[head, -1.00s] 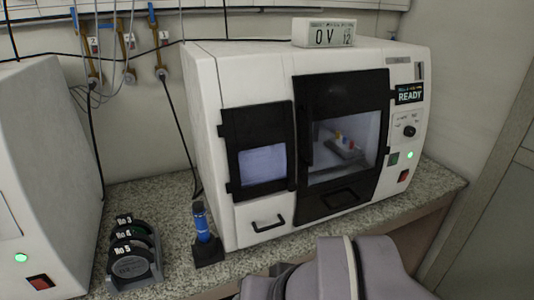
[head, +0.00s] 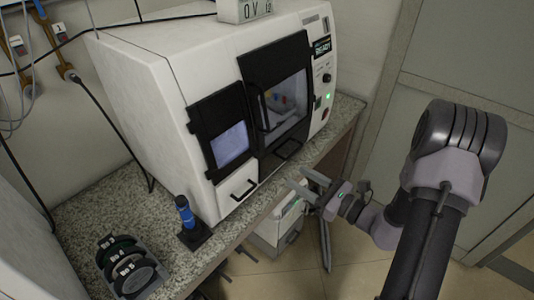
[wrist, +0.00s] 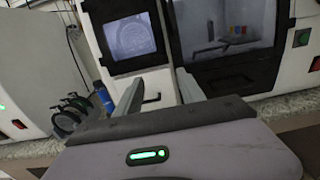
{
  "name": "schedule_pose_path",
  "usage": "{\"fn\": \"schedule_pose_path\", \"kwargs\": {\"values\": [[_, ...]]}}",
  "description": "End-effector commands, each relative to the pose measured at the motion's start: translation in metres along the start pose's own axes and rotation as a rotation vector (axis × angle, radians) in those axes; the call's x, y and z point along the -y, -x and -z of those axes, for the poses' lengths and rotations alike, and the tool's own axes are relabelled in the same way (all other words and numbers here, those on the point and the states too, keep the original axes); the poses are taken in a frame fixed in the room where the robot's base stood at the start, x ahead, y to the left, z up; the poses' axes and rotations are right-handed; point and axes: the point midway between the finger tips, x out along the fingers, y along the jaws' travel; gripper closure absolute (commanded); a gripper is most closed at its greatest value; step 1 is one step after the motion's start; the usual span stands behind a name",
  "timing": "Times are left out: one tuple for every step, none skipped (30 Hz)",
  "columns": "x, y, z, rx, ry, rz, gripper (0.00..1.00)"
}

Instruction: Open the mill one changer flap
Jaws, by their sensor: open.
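The white mill (head: 150,85) stands on the counter. Its front has a smaller black-framed flap (head: 207,112) with a window on the left, and a larger black-framed door (head: 265,62) on the right. Both look shut. The smaller flap also shows in the wrist view (wrist: 104,27). Which one is the changer flap is not marked legibly. A white drawer front (head: 228,190) with a black handle sits below the smaller flap. My gripper (head: 298,182) is open and empty, in front of the mill and below the larger door. In the wrist view its fingers (wrist: 158,84) point toward the drawer area.
A blue tool in a black stand (head: 186,214) is on the granite counter (head: 85,195) at the mill's left. A rack of dark discs (head: 130,268) stands nearer. Another white machine (wrist: 20,80) is at left. A cart or box (head: 275,235) is under the counter; floor right of it is open.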

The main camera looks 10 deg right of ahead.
Motion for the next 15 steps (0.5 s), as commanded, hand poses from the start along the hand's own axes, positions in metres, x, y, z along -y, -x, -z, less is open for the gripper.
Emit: {"fn": "schedule_pose_path", "kwargs": {"values": [[-0.002, -0.016, 0.002, 0.0, 0.002, -0.009, 0.54], [-0.003, -0.026, 0.002, 0.0, 0.003, -0.009, 0.54], [-0.003, -0.038, 0.002, -0.001, 0.003, -0.01, 0.54], [-0.003, -0.048, 0.002, 0.0, 0.003, -0.01, 0.54], [-0.003, -0.057, 0.002, 0.0, 0.002, -0.01, 0.54], [-0.003, -0.069, 0.002, 0.0, 0.004, -0.01, 0.54], [-0.003, -0.078, 0.002, -0.001, 0.003, -0.01, 0.54], [-0.004, -0.086, 0.002, 0.0, 0.002, -0.01, 0.54], [-0.003, -0.097, 0.002, -0.001, 0.003, -0.01, 0.54], [-0.003, -0.104, 0.002, -0.001, 0.003, -0.009, 0.54], [-0.003, -0.11, 0.001, 0.0, 0.002, -0.009, 0.54], [-0.003, -0.118, 0.001, -0.001, 0.002, -0.009, 0.54], [-0.003, -0.123, 0.002, -0.001, 0.002, -0.008, 0.54], [-0.003, -0.127, 0.001, -0.001, 0.002, -0.008, 0.54], [-0.003, -0.132, 0.001, -0.001, 0.001, -0.007, 0.54]]}}
